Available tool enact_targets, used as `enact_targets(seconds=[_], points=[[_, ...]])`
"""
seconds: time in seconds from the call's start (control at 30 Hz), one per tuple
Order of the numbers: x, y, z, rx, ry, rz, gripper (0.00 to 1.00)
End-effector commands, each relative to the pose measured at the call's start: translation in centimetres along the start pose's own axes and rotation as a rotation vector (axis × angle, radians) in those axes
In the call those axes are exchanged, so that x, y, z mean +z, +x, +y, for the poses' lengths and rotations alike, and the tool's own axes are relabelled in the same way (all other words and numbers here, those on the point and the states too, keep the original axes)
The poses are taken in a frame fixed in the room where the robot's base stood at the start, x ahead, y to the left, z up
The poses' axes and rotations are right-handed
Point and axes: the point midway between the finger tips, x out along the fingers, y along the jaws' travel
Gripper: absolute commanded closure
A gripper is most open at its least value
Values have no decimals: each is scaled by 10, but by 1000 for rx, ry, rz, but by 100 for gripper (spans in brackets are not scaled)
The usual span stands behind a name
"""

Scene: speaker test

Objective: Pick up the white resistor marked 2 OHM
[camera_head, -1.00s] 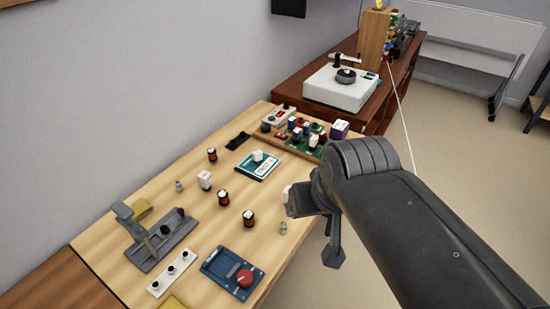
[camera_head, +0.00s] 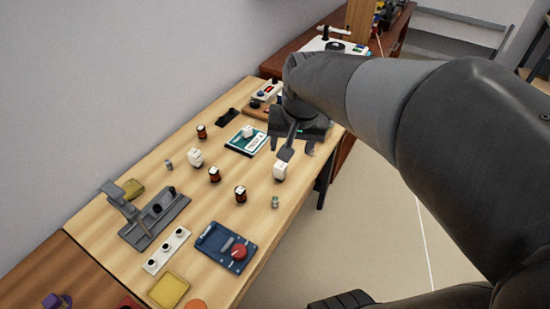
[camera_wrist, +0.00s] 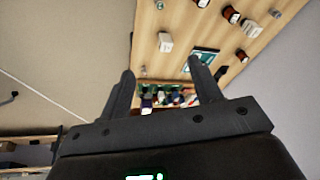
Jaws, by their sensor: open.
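Three white blocks stand on the wooden table, their markings too small to read, so I cannot tell which says 2 OHM. One white block (camera_head: 280,170) is near the table's right edge, just below my gripper in the head view; it also shows in the wrist view (camera_wrist: 165,42), ahead of and between the fingers. Another white block (camera_head: 195,158) stands further left, and it shows in the wrist view (camera_wrist: 248,27). The third white block (camera_head: 248,131) sits on a teal card. My gripper (camera_head: 288,150) is open and empty above the table; its two fingers show apart in the wrist view (camera_wrist: 161,75).
Several dark red-brown cylinders (camera_head: 214,174) stand around the blocks. A small grey cylinder (camera_head: 275,202) is near the right edge. A grey fixture (camera_head: 155,217) and a blue box with a red knob (camera_head: 226,247) are nearer. A crowded component board lies beyond my gripper.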

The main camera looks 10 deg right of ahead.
Motion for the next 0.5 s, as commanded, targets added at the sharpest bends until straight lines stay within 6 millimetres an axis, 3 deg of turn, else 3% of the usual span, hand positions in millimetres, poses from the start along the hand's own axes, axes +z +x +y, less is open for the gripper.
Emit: enact_targets(seconds=[0.2,0.5], points=[[-42,50,-5,35,137,-90,42],[-86,133,-8,102,320,-192,42]])
